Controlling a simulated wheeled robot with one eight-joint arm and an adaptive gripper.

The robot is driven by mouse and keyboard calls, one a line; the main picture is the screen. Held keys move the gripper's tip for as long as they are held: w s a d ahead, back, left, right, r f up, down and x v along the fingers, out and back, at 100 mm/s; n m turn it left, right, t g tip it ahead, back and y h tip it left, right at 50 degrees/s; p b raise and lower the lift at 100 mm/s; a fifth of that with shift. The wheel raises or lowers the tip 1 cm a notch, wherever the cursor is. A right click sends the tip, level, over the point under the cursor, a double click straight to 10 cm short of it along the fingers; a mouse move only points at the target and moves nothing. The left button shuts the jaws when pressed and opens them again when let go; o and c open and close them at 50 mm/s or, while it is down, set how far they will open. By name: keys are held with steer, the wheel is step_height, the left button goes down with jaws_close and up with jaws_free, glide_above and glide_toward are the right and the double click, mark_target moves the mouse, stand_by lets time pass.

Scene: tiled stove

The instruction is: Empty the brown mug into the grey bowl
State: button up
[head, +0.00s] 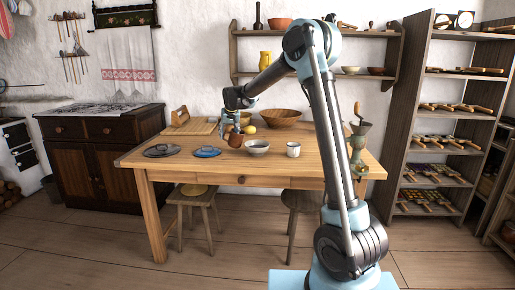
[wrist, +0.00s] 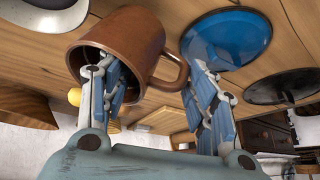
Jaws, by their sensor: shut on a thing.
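The brown mug (head: 235,139) is at the table's front middle, left of the grey bowl (head: 257,148). In the wrist view the mug (wrist: 136,38) shows its open mouth, with its handle on the right. My gripper (head: 231,124) comes down on it from above. In the wrist view my gripper (wrist: 155,85) has one finger inside the mouth and the other outside, near the handle; it is shut on the mug. The mug's contents are hidden. I cannot tell whether its base touches the table. A pale bowl, likely the grey bowl (wrist: 40,14), is cut off at upper left there.
On the table (head: 200,170), a blue plate (head: 207,152) and a dark plate (head: 162,151) lie left of the mug. A white mug (head: 293,150) stands right of the grey bowl.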

steer(key=shift+w+a+f+h, duration=0.1)
steer(key=shift+a+f+h, duration=0.7)
steer(key=shift+f, duration=0.25)
steer(key=shift+w+a+f+n+h, duration=0.1)
steer(key=shift+a+f+n+h, duration=0.3)
steer(key=shift+a+f+h, duration=0.35)
steer(key=shift+r, duration=0.1)
